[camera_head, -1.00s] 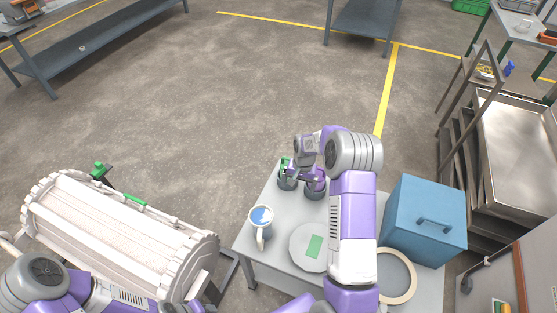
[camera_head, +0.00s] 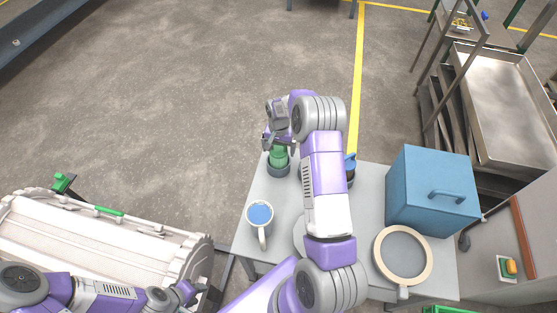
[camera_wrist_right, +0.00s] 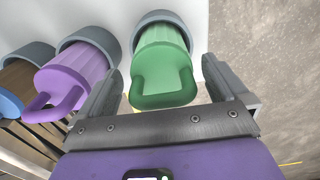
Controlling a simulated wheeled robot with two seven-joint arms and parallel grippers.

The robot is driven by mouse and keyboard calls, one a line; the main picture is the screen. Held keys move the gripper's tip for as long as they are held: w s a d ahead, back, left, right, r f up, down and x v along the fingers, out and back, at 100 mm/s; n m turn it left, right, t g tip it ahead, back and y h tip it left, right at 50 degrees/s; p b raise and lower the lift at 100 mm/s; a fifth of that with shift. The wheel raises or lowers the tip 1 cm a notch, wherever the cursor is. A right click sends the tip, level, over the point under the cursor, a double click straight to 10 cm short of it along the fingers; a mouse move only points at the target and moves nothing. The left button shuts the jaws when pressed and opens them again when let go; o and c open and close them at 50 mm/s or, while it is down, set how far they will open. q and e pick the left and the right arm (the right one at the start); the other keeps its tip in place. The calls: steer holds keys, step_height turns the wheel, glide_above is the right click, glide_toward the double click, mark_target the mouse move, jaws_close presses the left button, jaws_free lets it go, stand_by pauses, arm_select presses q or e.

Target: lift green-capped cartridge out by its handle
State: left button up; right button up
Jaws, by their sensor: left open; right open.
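The green-capped cartridge (camera_head: 279,160) stands in a dark grey holder at the table's far left corner. In the right wrist view, its green cap with a loop handle (camera_wrist_right: 161,70) lies between the fingers of my right gripper (camera_wrist_right: 166,85). These fingers are apart, one on either side of the handle, with no clear contact. In the head view my right gripper (camera_head: 279,142) is just above and behind the cap. My left gripper (camera_head: 190,291) is low at the left, beside the white barrel, and holds nothing visible.
Purple-capped (camera_wrist_right: 76,77) and blue-capped (camera_wrist_right: 9,103) cartridges stand beside the green one in similar holders. A blue-topped white jug (camera_head: 260,214), a blue box (camera_head: 425,195) and a pale ring (camera_head: 378,256) occupy the table (camera_head: 250,243).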

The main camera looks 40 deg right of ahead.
steer(key=shift+w+f, duration=0.1)
steer(key=shift+f, duration=0.4)
steer(key=c, duration=1.6)
step_height(320, 180, up, 12)
steer(key=p, duration=0.3)
steer(key=shift+r+p, duration=0.55)
steer(key=shift+p, duration=0.1)
